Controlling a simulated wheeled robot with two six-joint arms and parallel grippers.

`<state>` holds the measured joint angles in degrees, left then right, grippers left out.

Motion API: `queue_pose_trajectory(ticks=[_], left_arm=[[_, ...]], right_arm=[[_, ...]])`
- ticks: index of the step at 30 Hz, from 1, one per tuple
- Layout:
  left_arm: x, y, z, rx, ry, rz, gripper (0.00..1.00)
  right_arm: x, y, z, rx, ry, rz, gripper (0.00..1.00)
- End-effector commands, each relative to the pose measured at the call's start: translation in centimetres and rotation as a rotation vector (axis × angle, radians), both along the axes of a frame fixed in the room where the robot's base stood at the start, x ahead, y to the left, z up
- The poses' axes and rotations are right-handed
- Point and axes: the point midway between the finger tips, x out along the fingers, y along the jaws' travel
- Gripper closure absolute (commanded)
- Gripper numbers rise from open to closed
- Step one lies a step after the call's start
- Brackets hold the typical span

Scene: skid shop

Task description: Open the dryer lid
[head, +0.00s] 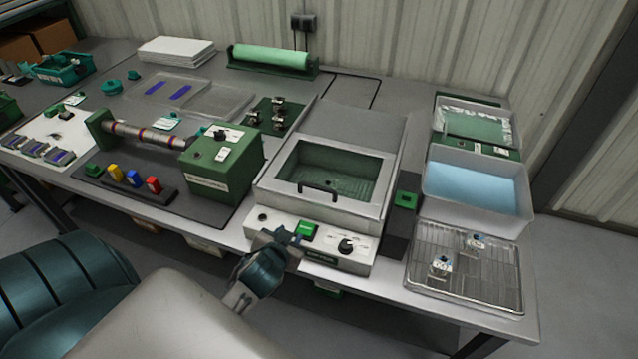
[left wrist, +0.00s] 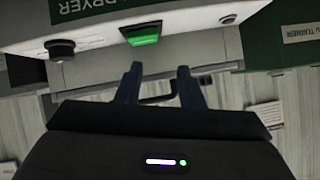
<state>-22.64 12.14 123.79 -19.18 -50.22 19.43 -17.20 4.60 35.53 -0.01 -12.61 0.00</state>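The dryer (head: 375,215) is a pale box on the bench. Its lid (head: 345,152) looks shut, with a window onto a green interior and a dark handle (head: 318,188) along the front edge. Its front panel has a lit green switch (head: 306,231) and a black knob (head: 346,245). My left gripper (head: 290,238) is at the front panel, left of the switch and below the handle. In the left wrist view its fingers (left wrist: 159,75) are apart with nothing between them, near the green switch (left wrist: 142,36). My right gripper is not in view.
A green turner unit (head: 222,165) stands left of the dryer. A corrugated wall is behind the bench.

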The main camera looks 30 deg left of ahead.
Motion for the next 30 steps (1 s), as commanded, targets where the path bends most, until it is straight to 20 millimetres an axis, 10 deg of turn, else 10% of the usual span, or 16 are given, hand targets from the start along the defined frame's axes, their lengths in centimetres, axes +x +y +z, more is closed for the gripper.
queue_pose_trajectory(ticks=[10,18,24,30], left_arm=[[8.8,-0.4,15.0,0.124,-0.629,-0.201,0.66],[11.9,-6.7,23.7,0.211,-0.954,-0.724,0.66],[12.3,-10.6,23.6,0.267,-0.855,-1.181,0.66],[12.7,-9.4,19.7,0.313,-0.453,-1.498,0.66]], right_arm=[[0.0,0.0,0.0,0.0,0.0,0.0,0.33],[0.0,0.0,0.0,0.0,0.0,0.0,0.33],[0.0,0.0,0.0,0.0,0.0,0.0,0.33],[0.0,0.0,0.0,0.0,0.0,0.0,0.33]])
